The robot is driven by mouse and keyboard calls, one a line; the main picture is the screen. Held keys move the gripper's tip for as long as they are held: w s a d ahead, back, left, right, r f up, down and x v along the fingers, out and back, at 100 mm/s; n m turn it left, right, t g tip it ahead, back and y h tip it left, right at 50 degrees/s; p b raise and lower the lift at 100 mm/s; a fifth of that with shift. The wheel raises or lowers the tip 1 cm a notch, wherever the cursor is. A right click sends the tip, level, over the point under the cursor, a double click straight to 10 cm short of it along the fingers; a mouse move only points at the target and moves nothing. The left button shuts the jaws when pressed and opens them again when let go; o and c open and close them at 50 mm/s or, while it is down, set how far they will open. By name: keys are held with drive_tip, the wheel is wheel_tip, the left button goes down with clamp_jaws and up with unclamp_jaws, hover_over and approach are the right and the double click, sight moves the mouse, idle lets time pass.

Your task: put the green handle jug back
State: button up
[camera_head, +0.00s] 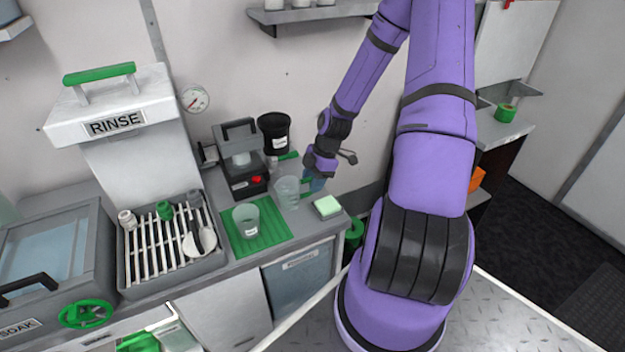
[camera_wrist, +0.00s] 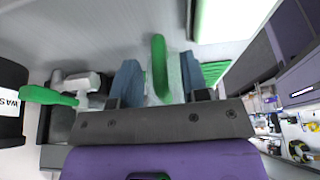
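A clear jug (camera_head: 289,192) stands on the counter near the back right corner of the green mat. My gripper (camera_head: 314,183) points down close beside its right side, and its blue fingers partly overlap the jug's edge. In the wrist view a green handle (camera_wrist: 159,65) stands between the two fingers of my gripper (camera_wrist: 158,82), with narrow gaps showing on both sides. The fingers look open around the handle. The clear jug body behind it is hard to make out. A second clear cup (camera_head: 246,221) with a white label stands on the green mat (camera_head: 272,233).
A black machine (camera_head: 243,170) with a red button stands behind the mat. A black labelled container (camera_head: 274,133) hangs on the wall, with a green lever (camera_wrist: 47,96) near it. A pale green sponge (camera_head: 327,207) lies by the counter's right edge. A drying rack (camera_head: 150,250) is at left.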

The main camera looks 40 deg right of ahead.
drive_tip(key=v, duration=1.1)
drive_tip(key=s+a+r+m+g+h, duration=0.1)
drive_tip(key=a+r+m+h, duration=0.25)
drive_tip(key=a+r, duration=0.55)
drive_tip(key=s+a+r+m+t, duration=0.2)
drive_tip(key=s+a+r+m, duration=0.3)
drive_tip(key=s+r, duration=0.3)
drive_tip(key=s+a+r+m+t, duration=0.3)
drive_tip(key=s+a+r+m, duration=0.3)
drive_tip(key=r, duration=0.6)
drive_tip(key=shift+s+a+r, duration=0.35)
drive_tip(key=shift+s+a, duration=0.5)
drive_tip(key=shift+s, duration=0.2)
